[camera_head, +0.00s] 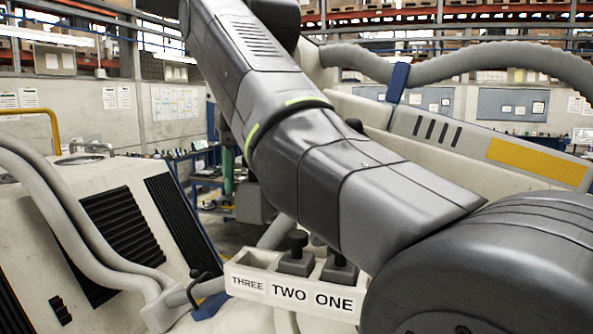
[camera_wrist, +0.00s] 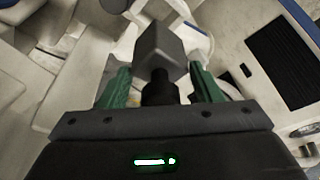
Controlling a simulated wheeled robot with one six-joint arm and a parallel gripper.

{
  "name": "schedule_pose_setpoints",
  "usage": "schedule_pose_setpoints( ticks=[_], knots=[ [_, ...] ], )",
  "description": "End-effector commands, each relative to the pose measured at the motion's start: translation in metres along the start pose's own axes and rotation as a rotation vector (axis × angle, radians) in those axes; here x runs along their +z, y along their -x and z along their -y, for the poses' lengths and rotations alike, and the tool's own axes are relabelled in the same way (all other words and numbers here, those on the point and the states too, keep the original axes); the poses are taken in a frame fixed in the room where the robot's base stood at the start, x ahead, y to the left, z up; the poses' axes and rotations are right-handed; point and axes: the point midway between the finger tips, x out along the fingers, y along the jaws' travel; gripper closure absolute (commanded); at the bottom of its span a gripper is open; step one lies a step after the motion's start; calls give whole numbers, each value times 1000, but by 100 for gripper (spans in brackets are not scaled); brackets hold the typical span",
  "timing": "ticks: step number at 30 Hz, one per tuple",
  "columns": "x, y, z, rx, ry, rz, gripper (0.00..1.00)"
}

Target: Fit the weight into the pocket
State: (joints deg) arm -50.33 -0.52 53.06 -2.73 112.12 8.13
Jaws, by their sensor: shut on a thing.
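In the wrist view, my gripper (camera_wrist: 160,68) has its green fingers on either side of the black knob of a dark grey block-shaped weight (camera_wrist: 160,48), and is shut on it. The weight's block points away from the palm. In the head view, a white holder (camera_head: 318,300) has pockets labelled THREE, TWO and ONE. Dark knobbed weights stand in pocket TWO (camera_head: 297,256) and pocket ONE (camera_head: 340,268). Pocket THREE shows no weight, though its floor is hidden. My gripper and the held weight do not show in the head view.
A white machine housing with black vents (camera_head: 120,228) stands at the left, with grey hoses (camera_head: 75,215) over it. A pale beam with a yellow panel (camera_head: 535,163) and a thick hose (camera_head: 470,62) lies behind my arm. My arm hides part of the holder's surroundings.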

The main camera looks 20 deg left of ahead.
Motion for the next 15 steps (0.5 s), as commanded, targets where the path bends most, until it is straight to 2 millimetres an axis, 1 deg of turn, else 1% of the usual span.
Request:
schedule_pose_setpoints(
  ticks=[2,5,11,15],
  knots=[
    [1,2,0,-1,2,-4,100],
    [2,-2,0,-1,2,-3,100],
    [6,-14,0,-1,2,-4,100],
    [9,-25,0,0,2,-3,100]
  ],
)
